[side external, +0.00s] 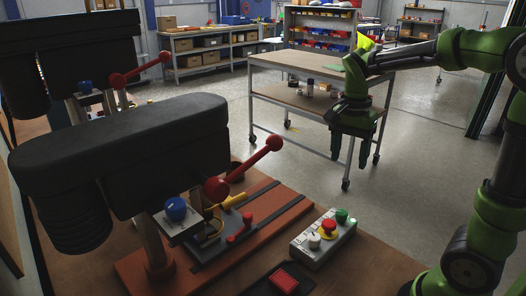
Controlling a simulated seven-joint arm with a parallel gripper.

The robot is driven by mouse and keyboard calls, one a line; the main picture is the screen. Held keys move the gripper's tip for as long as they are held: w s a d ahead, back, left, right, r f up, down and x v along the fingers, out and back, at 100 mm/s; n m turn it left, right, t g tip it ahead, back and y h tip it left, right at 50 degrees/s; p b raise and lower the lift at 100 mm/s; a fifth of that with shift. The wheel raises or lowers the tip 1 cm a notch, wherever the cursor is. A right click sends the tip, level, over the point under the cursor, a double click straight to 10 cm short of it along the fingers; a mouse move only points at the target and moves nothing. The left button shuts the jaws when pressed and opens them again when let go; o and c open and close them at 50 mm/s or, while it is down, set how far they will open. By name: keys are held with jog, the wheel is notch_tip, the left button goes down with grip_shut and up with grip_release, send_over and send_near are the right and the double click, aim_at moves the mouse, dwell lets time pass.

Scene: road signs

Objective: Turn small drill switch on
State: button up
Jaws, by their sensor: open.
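A black drill press (125,150) stands in the near left, with a red ball-ended lever (245,168) and a blue round knob (176,209) on a small metal plate. A second black drill press (70,45) stands behind it, with its own red lever (140,69) and blue knob (86,86). I cannot tell which of these is the small drill's switch. My gripper (350,158) points down at the upper right, open and empty. In the picture it is well to the right of both drills and touches nothing.
A grey control box (323,240) with red, green and white buttons sits on the brown bench (370,270). A red pad (283,281) lies in front of it. Behind my gripper is a wheeled cart (290,62); shelves with boxes (205,55) stand farther back.

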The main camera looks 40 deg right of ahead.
jog(key=s+a+r+n+t+y, duration=0.1)
jog(key=s+a+n+t, duration=0.25)
jog(key=a+n, duration=0.25)
jog(key=s+a+r+n+t+y, duration=0.1)
jog(key=s+a+r+n+t, duration=0.2)
jog(key=a+n, duration=0.35)
jog(key=w+d+f+n+g+y, duration=0.2)
jog(key=w+n, duration=0.1)
jog(key=w, duration=0.5)
jog(key=w+d+f+n+g+y, duration=0.2)
jog(key=w+f, duration=0.1)
jog(key=w, duration=0.5)
jog(key=w+d+f+n+g+y, duration=0.2)
jog(key=w+d+n, duration=0.1)
jog(key=w, duration=0.5)
notch_tip(320, 180, up, 4)
jog(key=w+a+n+y, duration=0.1)
jog(key=w+n+y, duration=0.15)
jog(key=n, duration=0.35)
jog(key=s+d+f+x, duration=0.1)
jog(key=s+x, duration=0.2)
jog(key=x, duration=1)
notch_tip(320, 180, up, 9)
jog(key=w, duration=0.2)
jog(key=shift+d+r, duration=0.2)
jog(key=shift+d, duration=0.25)
